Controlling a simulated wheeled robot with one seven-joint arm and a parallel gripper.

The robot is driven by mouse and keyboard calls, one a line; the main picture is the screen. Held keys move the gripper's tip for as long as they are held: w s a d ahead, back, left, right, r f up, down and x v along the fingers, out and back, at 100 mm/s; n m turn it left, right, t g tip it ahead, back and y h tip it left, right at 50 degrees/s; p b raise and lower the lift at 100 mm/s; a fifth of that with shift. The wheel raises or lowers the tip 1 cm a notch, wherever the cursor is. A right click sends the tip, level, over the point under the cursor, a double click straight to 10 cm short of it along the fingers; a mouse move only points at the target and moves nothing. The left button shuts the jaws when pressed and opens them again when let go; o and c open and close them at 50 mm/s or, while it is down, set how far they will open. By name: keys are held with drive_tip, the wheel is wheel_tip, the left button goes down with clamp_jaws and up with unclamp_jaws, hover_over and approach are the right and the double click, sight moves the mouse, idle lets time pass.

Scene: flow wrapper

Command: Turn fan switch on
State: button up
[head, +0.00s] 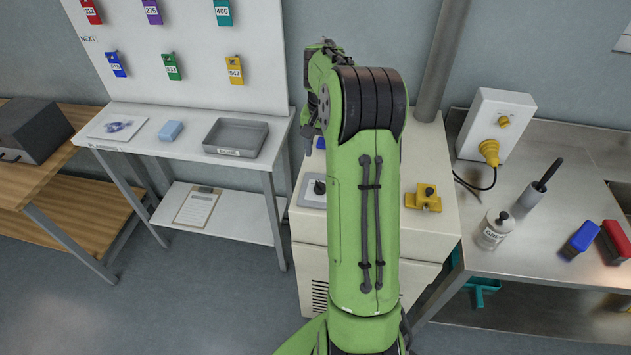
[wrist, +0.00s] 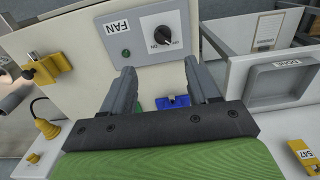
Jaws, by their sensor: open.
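The fan switch is a black rotary knob (wrist: 162,36) on a light grey plate marked FAN (wrist: 140,52). A small green lamp (wrist: 125,54) sits on the plate beside the knob. The small lettering around the knob is too blurred to tell its setting. In the head view the same plate (head: 308,199) and knob (head: 319,187) lie on the cabinet top, partly covered by my arm. My gripper (wrist: 159,66) is open and empty, its fingers apart, with the knob seen beyond the gap between their tips.
A yellow fixture (head: 424,201) stands right of my arm on the cabinet top (head: 440,226). A blue part (wrist: 172,101) also sits there, seen between the fingers. A grey tray (head: 236,137) is on the left table. A yellow plug (head: 490,150) is at the right.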

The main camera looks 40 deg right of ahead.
sight(320, 183)
drive_tip(key=f, duration=1.2)
drive_tip(key=shift+w+a+f+b, duration=0.2)
drive_tip(key=shift+w+f+b, duration=0.05)
drive_tip(key=shift+f+b, duration=0.15)
drive_tip(key=c, duration=1)
drive_tip(key=shift+c, duration=0.2)
